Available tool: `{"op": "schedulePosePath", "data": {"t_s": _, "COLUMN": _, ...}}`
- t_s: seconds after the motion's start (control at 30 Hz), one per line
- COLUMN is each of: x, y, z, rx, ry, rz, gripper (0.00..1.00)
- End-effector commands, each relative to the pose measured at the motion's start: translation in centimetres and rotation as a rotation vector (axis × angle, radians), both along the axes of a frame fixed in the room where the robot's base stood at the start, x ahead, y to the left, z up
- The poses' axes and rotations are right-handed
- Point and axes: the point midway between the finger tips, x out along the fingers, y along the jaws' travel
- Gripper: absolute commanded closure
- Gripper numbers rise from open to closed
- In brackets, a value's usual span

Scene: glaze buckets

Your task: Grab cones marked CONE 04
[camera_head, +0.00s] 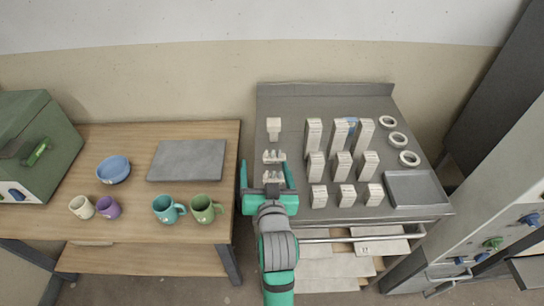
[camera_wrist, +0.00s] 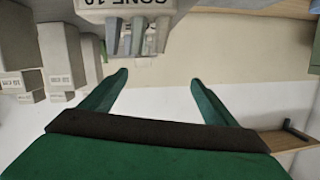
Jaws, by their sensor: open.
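My gripper (camera_head: 267,178) is open and empty at the left front of the grey metal bench (camera_head: 330,212). Its two green fingers (camera_wrist: 158,95) stand wide apart in the wrist view. A column of small pale cone groups runs along the bench's left side: a back group (camera_head: 274,127), a middle group (camera_head: 274,157) and a front group (camera_head: 273,177), which is partly behind my gripper. The wrist view shows a label reading CONE 10 (camera_wrist: 125,4) at its top edge, with several grey and greenish cones (camera_wrist: 140,35) beside it, apart from my fingers. I cannot read CONE 04 on anything.
Several pale box stacks (camera_head: 341,165) stand in rows to the right. Rings (camera_head: 397,139) and a grey tray (camera_head: 411,189) are at the bench's right. A wooden table (camera_head: 125,232) with mugs (camera_head: 168,208), a blue bowl (camera_head: 114,169) and a grey slab (camera_head: 187,160) stands left.

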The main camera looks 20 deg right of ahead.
Motion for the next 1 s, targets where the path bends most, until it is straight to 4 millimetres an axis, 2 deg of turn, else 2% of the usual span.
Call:
{"op": "schedulePosePath", "data": {"t_s": 0.1, "x": -0.3, "y": -1.8, "z": -0.5, "rx": -0.062, "ry": 0.103, "rz": -0.03, "gripper": 0.19}}
{"op": "schedulePosePath", "data": {"t_s": 0.2, "x": -0.7, "y": -2.7, "z": -1.0, "rx": -0.093, "ry": 0.167, "rz": -0.043, "gripper": 0.19}}
{"op": "schedulePosePath", "data": {"t_s": 0.37, "x": -0.7, "y": -3.2, "z": -1.6, "rx": -0.115, "ry": 0.215, "rz": -0.048, "gripper": 0.19}}
{"op": "schedulePosePath", "data": {"t_s": 0.7, "x": 3.3, "y": -4.1, "z": -3.4, "rx": -0.118, "ry": 0.222, "rz": -0.044, "gripper": 0.19}}
{"op": "schedulePosePath", "data": {"t_s": 1.0, "x": 5.2, "y": -4.4, "z": -4.7, "rx": -0.117, "ry": 0.222, "rz": -0.044, "gripper": 0.19}}
